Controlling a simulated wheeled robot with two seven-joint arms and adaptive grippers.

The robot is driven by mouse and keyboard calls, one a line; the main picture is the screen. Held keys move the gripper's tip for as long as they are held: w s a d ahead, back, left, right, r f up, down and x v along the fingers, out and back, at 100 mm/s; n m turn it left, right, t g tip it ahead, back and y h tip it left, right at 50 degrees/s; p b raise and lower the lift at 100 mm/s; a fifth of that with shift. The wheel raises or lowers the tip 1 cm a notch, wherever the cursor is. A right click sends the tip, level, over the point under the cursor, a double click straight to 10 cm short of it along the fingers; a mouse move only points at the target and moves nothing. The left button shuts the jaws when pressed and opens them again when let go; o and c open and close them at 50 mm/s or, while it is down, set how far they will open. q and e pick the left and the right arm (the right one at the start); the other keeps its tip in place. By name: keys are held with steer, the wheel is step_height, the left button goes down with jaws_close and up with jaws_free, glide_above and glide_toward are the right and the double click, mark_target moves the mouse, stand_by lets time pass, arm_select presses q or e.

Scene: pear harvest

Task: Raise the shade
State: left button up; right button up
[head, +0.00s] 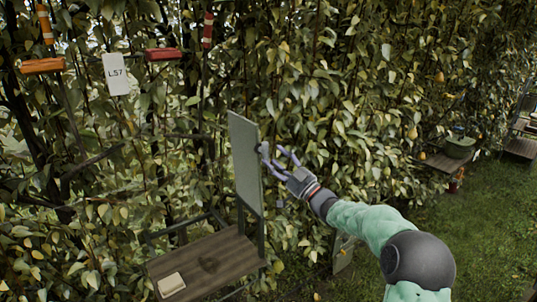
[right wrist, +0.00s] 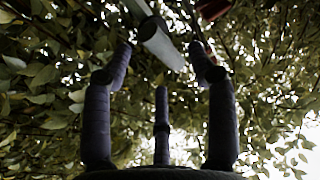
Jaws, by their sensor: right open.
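A flat grey-green panel (head: 243,160), which looks like the shade, stands roughly upright at the right end of a small wooden shelf (head: 215,258). My right gripper (head: 272,153) is open, with its fingers by the panel's right edge. A pale rounded bar (right wrist: 162,46), perhaps a handle on the panel, shows in the right wrist view between the spread fingertips. I cannot tell if the fingers touch it. My left gripper is out of the head view.
A pale block (head: 171,285) lies on the shelf. A white label marked L57 (head: 117,74) hangs among leaves near an orange bar (head: 43,65) and a red bar (head: 163,54). Dense foliage stands behind. Another shelf with a green basket (head: 459,147) is at right. Grass (head: 440,225) is open.

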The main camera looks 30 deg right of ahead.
steer(key=v, duration=0.7)
steer(key=shift+s, duration=0.15)
